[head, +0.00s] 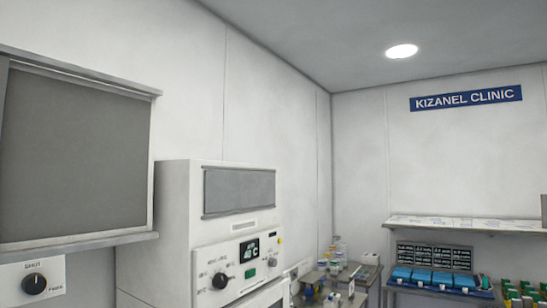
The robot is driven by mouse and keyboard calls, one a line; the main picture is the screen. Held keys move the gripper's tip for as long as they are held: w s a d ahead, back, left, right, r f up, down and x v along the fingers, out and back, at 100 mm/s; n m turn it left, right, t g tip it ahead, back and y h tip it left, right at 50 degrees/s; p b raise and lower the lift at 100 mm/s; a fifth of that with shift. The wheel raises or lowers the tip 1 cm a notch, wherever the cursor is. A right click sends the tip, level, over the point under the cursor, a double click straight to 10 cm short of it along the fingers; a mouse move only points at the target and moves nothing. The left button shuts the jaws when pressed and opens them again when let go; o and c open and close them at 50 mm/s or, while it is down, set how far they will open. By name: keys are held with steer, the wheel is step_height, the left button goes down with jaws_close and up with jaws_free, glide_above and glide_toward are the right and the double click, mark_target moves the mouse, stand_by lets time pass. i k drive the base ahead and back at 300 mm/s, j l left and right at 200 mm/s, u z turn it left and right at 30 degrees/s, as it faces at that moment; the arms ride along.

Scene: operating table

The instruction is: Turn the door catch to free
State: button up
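A black round knob (34,284) sits on a white plate (14,298) at the lower left of the head view. A word that looks like "SHUT" stands above the knob and "FREE" stands to its lower right, so this looks like the door catch. Which mark the knob points at is too small to tell. My gripper is not in view.
A grey framed panel (75,160) with a ledge is above the knob. A white cabinet appliance (172,230) with its own black dial (220,281) and display stands to the right. Further back are a cluttered cart (335,275) and a table with blue boxes (432,279).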

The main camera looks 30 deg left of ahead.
mark_target(34, 283)
steer(key=i+u, duration=0.15)
steer(key=u, duration=0.25)
steer(key=i+u, duration=0.1)
steer(key=u, duration=2.5)
